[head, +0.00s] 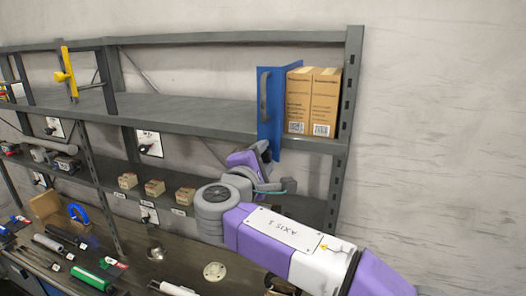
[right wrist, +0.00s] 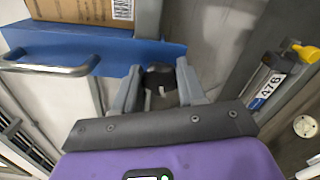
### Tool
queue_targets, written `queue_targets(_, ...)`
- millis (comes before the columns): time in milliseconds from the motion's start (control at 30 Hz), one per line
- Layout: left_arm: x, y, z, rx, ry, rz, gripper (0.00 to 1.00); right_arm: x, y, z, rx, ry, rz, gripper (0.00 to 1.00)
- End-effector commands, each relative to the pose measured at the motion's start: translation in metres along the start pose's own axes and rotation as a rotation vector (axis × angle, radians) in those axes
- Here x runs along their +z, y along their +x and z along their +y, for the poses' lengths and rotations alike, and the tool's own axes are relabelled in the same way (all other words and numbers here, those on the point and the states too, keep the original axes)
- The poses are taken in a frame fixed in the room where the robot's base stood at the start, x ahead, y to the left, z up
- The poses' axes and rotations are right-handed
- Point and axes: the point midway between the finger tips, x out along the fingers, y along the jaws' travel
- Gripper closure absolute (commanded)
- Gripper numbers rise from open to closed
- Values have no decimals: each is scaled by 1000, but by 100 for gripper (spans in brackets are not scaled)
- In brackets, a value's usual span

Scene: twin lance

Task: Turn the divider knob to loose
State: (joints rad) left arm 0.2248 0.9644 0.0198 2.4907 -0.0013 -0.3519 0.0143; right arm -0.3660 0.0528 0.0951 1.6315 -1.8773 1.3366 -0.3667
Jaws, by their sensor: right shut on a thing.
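The blue divider (head: 277,100) stands upright on the upper shelf, with a grey handle (head: 264,97) on its left face. In the right wrist view the blue divider (right wrist: 115,47) and its handle (right wrist: 45,68) show at the upper left. My right gripper (head: 264,150) is at the divider's lower front edge, near the shelf's front. In the right wrist view its fingers (right wrist: 160,85) are shut on the dark divider knob (right wrist: 159,76). The knob's marking is not readable, and in the head view I cannot make it out clearly. My left gripper is not in view.
Two cardboard boxes (head: 312,100) stand right of the divider, beside the rack post (head: 347,120). The upper shelf (head: 190,108) is bare left of it. A yellow clamp-like piece (head: 67,75) is farther left. Small boxes (head: 155,188) sit below. Tools lie on the bench (head: 135,270).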

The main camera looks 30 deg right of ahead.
Motion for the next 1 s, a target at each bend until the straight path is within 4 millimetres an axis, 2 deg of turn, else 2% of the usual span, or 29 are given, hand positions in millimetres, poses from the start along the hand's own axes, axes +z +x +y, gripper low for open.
queue_targets(400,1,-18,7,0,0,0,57,0,0,1,-2,-395,0,90)
queue_targets(1000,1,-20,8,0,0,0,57,-1,0,2,0,-951,0,90)
